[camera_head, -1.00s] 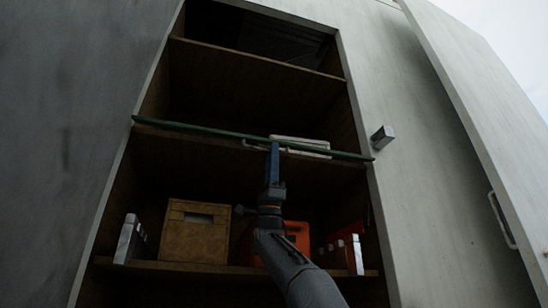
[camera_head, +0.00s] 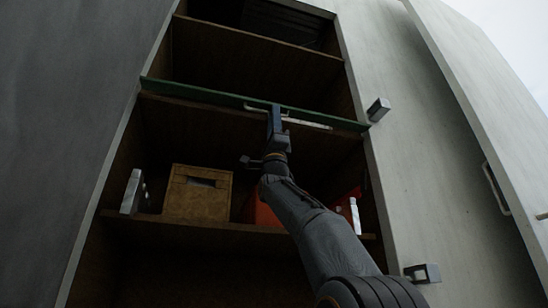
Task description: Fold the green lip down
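The green lip (camera_head: 215,97) is a long thin strip along the front edge of a shelf in the cabinet.
A wooden box (camera_head: 197,193) and red-orange items (camera_head: 266,212) stand on the shelf below. A grey block (camera_head: 378,109) sticks out right of the lip. An open door (camera_head: 470,110) stands at the right.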

